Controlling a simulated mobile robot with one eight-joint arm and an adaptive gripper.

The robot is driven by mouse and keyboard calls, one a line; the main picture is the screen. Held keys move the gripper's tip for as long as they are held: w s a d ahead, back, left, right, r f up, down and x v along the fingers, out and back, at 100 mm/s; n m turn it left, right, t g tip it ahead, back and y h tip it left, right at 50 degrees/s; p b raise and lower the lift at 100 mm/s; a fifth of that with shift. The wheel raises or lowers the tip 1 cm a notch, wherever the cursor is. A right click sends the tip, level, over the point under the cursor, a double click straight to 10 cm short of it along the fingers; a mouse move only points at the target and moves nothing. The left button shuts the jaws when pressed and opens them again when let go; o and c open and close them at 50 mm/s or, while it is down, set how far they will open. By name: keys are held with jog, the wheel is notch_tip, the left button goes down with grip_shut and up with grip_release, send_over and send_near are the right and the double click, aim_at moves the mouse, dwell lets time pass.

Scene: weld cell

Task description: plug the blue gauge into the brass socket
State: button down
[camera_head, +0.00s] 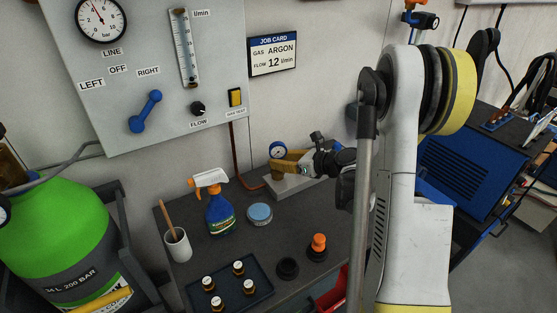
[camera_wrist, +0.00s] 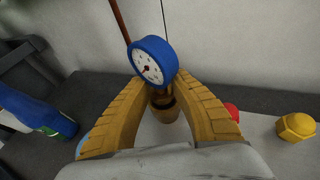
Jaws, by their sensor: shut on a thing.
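The blue gauge (camera_wrist: 152,62) has a white dial and stands slightly tilted in the wrist view, with a brass stem below it. It also shows in the head view (camera_head: 278,150) above the pale block (camera_head: 297,188) at the back of the bench. My gripper (camera_wrist: 160,92) is shut on the gauge's stem, with a yellow finger on each side. In the head view my gripper (camera_head: 287,168) is low over the block. A brass collar (camera_wrist: 166,113), apparently the socket, shows directly under the stem. I cannot tell whether the stem is inside it or just above.
A red part (camera_wrist: 231,112) and a brass hex fitting (camera_wrist: 296,127) stand to the right in the wrist view. A spray bottle (camera_head: 219,207), a blue-lidded tin (camera_head: 259,214), a cup (camera_head: 178,245) and a bottle tray (camera_head: 262,278) stand on the bench. A copper pipe (camera_head: 236,155) runs behind.

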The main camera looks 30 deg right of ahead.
jog(key=shift+f, duration=0.3)
jog(key=c, duration=1.5)
grip_release()
jog(key=shift+s, duration=0.1)
jog(key=v, duration=1)
jog(key=shift+s+d+r+p, duration=0.15)
jog(key=shift+s+d+p, duration=0.05)
jog(key=shift+s+p, duration=0.2)
